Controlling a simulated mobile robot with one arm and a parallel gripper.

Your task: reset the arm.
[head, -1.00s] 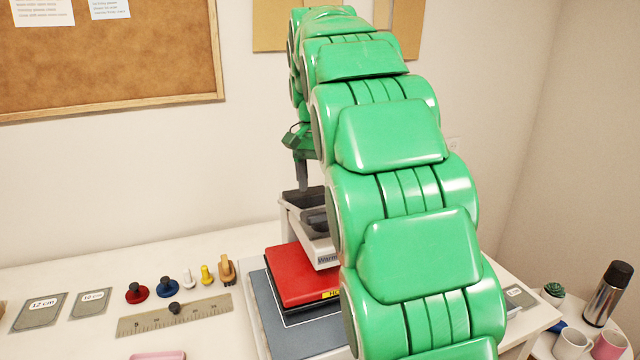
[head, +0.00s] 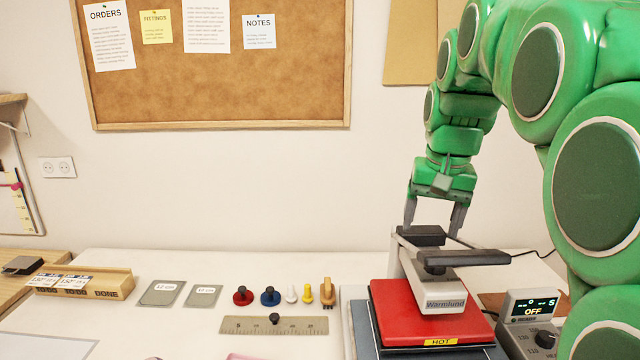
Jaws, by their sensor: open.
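My green arm reaches in from the right in the head view and bends down at its far end. My gripper (head: 434,216) points down with its two grey fingers apart. It is over the back of the grey heat press (head: 446,297), which has a dark handle and the label "Warmlund". The fingers appear on either side of the press's rear top part; I cannot tell whether they touch it. Nothing shows held between them.
A red plate marked HOT (head: 400,325) lies under the press. A control box (head: 530,325) reading OFF stands to its right. Left on the white table are several pegs (head: 270,296), a ruler (head: 250,325), two grey cards (head: 162,292) and a wooden tray (head: 115,285). A corkboard (head: 215,100) hangs behind.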

